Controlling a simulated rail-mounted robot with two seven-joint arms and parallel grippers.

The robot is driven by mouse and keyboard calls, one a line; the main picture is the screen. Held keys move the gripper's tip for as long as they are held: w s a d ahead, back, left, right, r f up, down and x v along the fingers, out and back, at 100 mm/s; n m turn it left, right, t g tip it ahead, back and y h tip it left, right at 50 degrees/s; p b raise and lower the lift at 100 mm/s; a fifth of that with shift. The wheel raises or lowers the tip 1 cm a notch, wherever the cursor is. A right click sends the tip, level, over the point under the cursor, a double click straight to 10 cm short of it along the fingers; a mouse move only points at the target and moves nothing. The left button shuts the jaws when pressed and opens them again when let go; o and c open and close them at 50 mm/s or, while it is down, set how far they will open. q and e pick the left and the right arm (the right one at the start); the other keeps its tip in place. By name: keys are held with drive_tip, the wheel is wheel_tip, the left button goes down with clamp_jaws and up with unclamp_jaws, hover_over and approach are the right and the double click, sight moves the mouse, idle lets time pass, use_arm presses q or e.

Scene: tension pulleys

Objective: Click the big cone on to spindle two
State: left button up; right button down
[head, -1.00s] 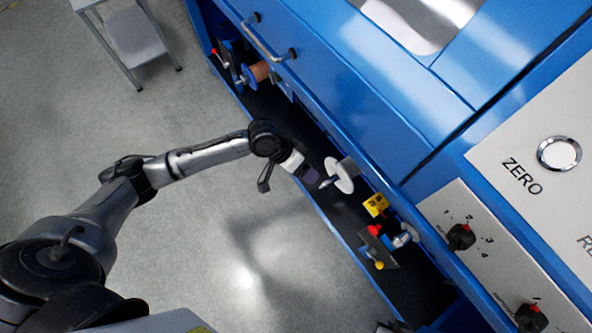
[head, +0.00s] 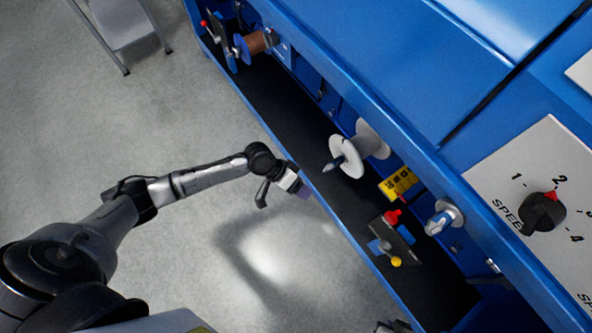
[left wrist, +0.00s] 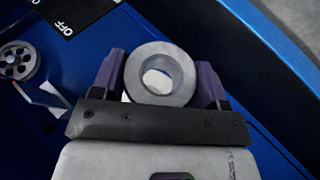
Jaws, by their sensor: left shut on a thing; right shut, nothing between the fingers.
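My left gripper (head: 303,191) hangs near the front edge of the machine's dark tray. In the left wrist view its purple fingers (left wrist: 162,82) are shut on a thick grey ring-shaped piece, seen end-on with a hole through it; this appears to be the big cone (left wrist: 134,77). In the head view the gripper hides most of it. One spindle with a white disc (head: 344,160) and a pointed tip stands to the right, apart from the gripper. A bare metal spindle (head: 438,220) is further right. Spindle numbers are not readable. Of my right gripper (head: 385,327), only a bit shows at the bottom edge.
A copper-coloured spool (head: 255,43) is at the far left of the tray. The blue front rail (head: 340,220) edges the tray.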

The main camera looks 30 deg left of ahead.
use_arm(q)
drive_tip(key=w+d+b, duration=0.3)
drive_tip(key=w+b, duration=0.1)
drive_tip(key=w, duration=0.4)
drive_tip(key=shift+d+b, duration=0.2)
drive_tip(key=shift+b, duration=0.2)
drive_tip(key=shift+w, duration=0.1)
idle(0.4)
drive_tip(key=shift+r+p, duration=0.1)
drive_tip(key=shift+p, duration=0.25)
drive_tip(key=shift+s+a, duration=0.1)
drive_tip(key=shift+s, duration=0.15)
drive_tip(key=shift+p, duration=0.7)
drive_tip(key=shift+p, duration=0.4)
idle(0.9)
